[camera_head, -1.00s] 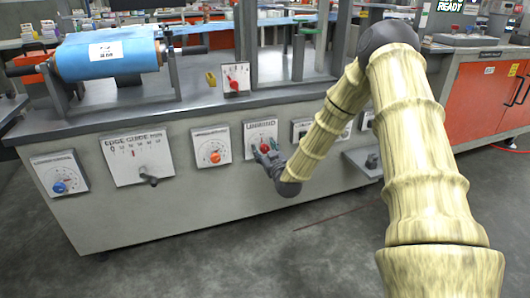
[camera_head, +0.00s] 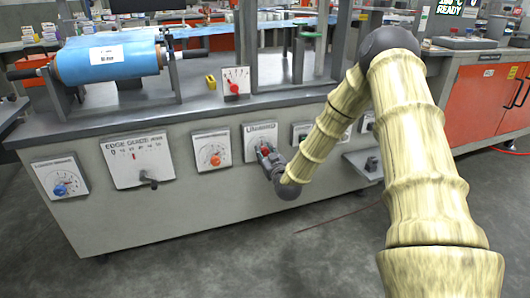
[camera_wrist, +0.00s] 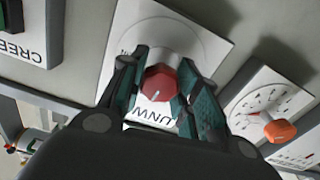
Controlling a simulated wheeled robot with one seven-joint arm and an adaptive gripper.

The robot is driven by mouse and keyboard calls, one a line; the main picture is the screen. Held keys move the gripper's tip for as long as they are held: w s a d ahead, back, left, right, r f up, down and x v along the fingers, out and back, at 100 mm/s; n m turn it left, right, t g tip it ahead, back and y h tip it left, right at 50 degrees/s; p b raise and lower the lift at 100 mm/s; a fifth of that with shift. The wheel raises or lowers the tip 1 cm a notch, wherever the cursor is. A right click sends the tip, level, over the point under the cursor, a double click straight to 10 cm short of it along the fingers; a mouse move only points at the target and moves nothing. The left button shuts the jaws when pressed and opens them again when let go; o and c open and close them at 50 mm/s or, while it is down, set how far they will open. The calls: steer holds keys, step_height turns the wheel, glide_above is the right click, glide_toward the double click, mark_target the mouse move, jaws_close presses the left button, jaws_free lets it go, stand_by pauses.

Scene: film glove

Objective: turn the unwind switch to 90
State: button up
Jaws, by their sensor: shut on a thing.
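The unwind switch is a red knob (camera_wrist: 160,82) on a white panel (camera_head: 251,132) marked "UNWIND" on the front of the machine. In the wrist view, my gripper (camera_wrist: 162,88) has its two dark green fingers on either side of the knob, shut on it. A pale pointer line shows on the knob's face. In the head view, my gripper (camera_head: 268,155) is at the panel's lower right and covers part of it. The dial marks around the knob are largely hidden, so I cannot read its setting.
An orange knob (camera_wrist: 279,131) sits on the neighbouring panel, which also shows in the head view (camera_head: 211,149). The edge guide panel (camera_head: 138,158) and a blue knob (camera_head: 60,190) are further left. A blue film roll (camera_head: 108,58) rests on top.

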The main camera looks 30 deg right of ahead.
steer(key=m+p, duration=0.2)
steer(key=m, duration=0.2)
steer(key=m+p, duration=0.1)
steer(key=m, duration=0.3)
steer(key=shift+m+p, duration=0.3)
steer(key=shift+p, duration=0.05)
steer(key=m, duration=0.4)
steer(key=shift+f+m, duration=0.1)
steer(key=shift+m, duration=2)
steer(key=o, duration=1)
steer(key=shift+s, duration=0.1)
steer(key=v, duration=1.1)
steer(key=shift+s+a, duration=0.15)
steer(key=shift+s, duration=0.25)
